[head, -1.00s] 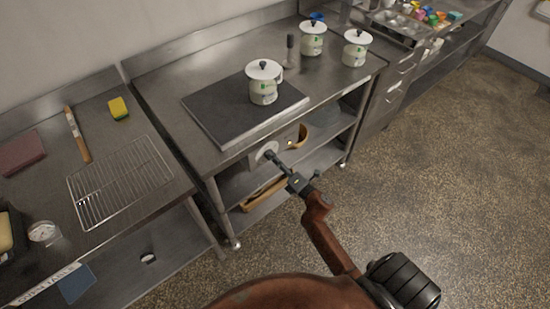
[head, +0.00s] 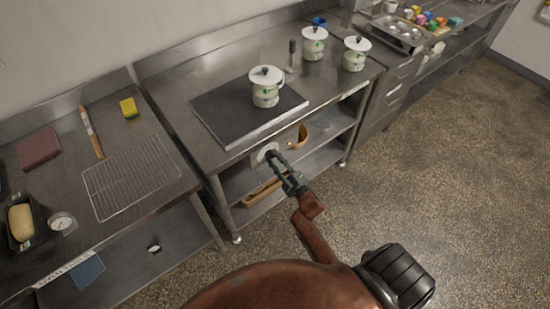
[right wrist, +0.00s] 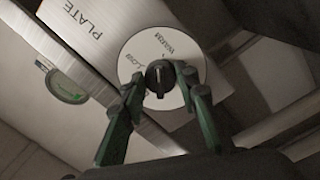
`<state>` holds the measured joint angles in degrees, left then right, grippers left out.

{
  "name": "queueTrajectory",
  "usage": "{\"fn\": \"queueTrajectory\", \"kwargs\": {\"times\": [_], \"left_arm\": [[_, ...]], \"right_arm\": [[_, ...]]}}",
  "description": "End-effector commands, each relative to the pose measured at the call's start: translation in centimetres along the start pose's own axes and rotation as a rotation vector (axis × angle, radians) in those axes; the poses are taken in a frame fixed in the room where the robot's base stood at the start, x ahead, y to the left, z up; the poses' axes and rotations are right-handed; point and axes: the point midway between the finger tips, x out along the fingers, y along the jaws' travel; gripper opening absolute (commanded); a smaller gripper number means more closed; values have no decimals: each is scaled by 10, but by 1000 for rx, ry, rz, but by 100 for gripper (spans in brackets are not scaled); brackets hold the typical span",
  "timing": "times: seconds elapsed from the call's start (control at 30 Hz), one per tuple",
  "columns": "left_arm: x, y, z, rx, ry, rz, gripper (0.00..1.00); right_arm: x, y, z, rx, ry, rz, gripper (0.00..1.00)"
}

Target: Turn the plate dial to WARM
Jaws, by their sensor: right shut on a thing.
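The plate dial is a white disc (right wrist: 195,60) with a black knob (right wrist: 160,78) at its centre, on a pale panel lettered PLATE (right wrist: 88,33). In the head view the disc (head: 259,156) shows small on the front of the table, below the hot plate (head: 225,112). My right gripper (right wrist: 160,82) is shut on the knob, one green finger on each side. The knob's pale line runs roughly up and down in the wrist view, its upper end towards a small tick near the WARM lettering (right wrist: 155,43). Another word on the disc is left of the knob. My left gripper is out of view.
A white lidded pot (head: 266,93) stands on the hot plate, with two similar pots (head: 314,47) (head: 354,57) behind it. A wooden object (head: 299,137) lies on the shelf below. A wire rack (head: 130,175) is on the left counter. The floor at right is clear.

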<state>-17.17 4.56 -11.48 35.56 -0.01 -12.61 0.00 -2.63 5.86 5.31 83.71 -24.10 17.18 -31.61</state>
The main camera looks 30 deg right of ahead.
Motion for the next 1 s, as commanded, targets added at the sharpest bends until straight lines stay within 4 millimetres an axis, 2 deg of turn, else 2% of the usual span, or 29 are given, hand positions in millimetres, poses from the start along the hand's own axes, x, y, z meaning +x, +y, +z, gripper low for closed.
{"fn": "queueTrajectory", "kwargs": {"times": [0.4,0.9,0.93,1.0], "left_arm": [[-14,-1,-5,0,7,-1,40],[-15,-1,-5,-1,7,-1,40],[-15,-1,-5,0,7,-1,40],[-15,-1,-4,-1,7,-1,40]], "right_arm": [[0,0,1,166,-14,-3,4],[-1,-2,1,183,-16,-4,4],[-1,-2,1,183,-16,-4,29],[-1,-2,1,183,-15,-4,34]]}}
